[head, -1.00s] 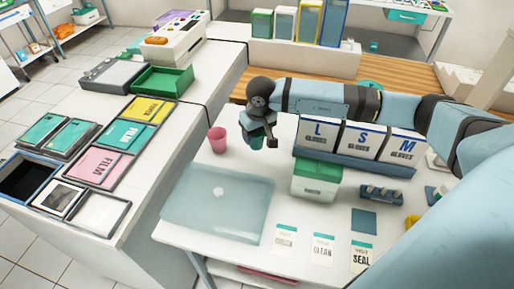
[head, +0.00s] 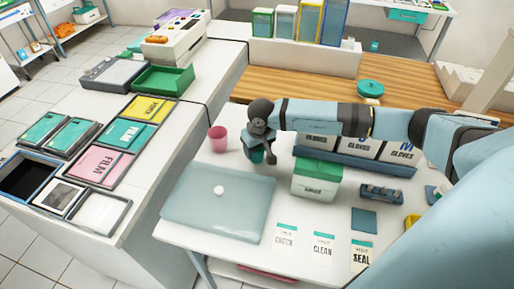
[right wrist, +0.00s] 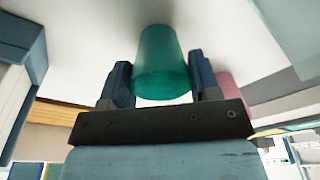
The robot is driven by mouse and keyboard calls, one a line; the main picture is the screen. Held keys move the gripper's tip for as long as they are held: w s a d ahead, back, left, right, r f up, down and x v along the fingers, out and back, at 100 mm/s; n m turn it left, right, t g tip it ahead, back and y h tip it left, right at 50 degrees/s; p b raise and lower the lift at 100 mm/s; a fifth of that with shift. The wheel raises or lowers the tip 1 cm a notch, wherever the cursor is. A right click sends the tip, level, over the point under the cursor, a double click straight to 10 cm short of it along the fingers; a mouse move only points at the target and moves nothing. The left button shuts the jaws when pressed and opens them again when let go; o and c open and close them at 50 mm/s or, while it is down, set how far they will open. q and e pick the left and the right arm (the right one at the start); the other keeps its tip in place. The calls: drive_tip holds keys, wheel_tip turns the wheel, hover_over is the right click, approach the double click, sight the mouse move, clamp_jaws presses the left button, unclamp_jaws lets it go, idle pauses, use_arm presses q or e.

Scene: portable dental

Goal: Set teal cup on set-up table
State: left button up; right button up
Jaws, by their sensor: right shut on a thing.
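The teal cup (head: 257,156) is between the fingers of my right gripper (head: 263,157), low over the white set-up table (head: 236,160). My right gripper is shut on it. In the right wrist view the teal cup (right wrist: 163,62) sits between the two dark fingers of the gripper (right wrist: 160,85). Whether the cup's base touches the table cannot be told. My left gripper is not in view.
A pink cup (head: 217,138) stands just left of the gripper. A translucent blue tray (head: 190,225) lies in front. A green-and-white box (head: 316,181) and a rack of glove boxes (head: 375,166) stand to the right. Bare table lies between the gripper and the tray.

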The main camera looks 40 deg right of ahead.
sight(260, 159)
drive_tip(key=o, duration=0.9)
drive_tip(key=shift+r, duration=0.15)
drive_tip(key=r, duration=0.4)
drive_tip(key=s+r, duration=0.1)
drive_tip(key=r, duration=0.6)
drive_tip(key=shift+s+a+r, duration=0.1)
drive_tip(key=shift+s+r, duration=0.3)
